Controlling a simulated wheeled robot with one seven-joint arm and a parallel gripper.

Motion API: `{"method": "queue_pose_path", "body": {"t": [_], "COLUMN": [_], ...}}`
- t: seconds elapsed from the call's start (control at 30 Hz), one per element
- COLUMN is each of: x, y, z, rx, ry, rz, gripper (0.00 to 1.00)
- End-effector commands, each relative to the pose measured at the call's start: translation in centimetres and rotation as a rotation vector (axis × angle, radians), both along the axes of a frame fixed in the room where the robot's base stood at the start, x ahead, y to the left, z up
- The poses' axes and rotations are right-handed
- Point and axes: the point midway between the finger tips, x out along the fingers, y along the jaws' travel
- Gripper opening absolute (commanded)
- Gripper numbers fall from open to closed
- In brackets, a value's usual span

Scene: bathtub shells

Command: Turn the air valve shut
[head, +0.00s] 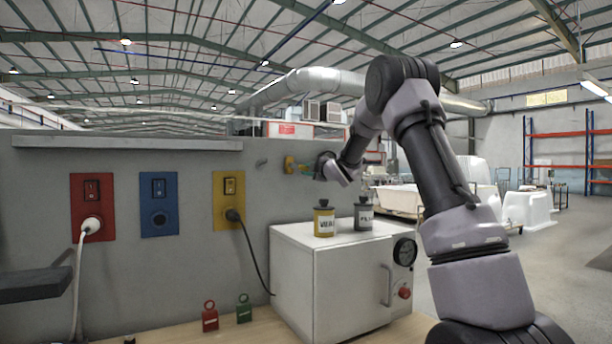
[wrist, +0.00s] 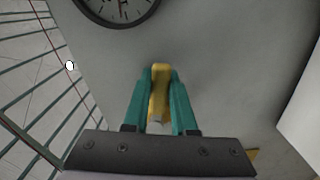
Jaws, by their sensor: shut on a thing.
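The air valve has a yellow handle (wrist: 159,92), seen in the wrist view between the two teal fingers of my gripper (wrist: 158,98). The fingers are shut on the handle, one on each side. In the head view the yellow valve handle (head: 290,164) shows against the grey wall panel, with my gripper (head: 303,168) reaching it from the right. The valve body behind the handle is mostly hidden.
A white oven-like box (head: 320,275) with a gauge stands below, bearing a yellow canister (head: 323,221) and a dark canister (head: 363,215). Red, blue and yellow switch plates are left. A round dial (wrist: 118,5) is near the handle in the wrist view.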

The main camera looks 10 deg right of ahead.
Motion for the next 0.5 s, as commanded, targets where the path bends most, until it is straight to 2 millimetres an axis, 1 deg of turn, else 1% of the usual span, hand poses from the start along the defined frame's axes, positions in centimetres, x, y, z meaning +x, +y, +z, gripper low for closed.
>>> {"method": "queue_pose_path", "body": {"t": [0.2,0.5], "x": [0.0,0.1], "y": [-0.1,-0.2], "z": [0.8,1.4], "rx": [-0.132,-0.224], "ry": [-0.042,-0.071], "rz": [0.0,-0.001], "gripper": [0.0,0.0]}}
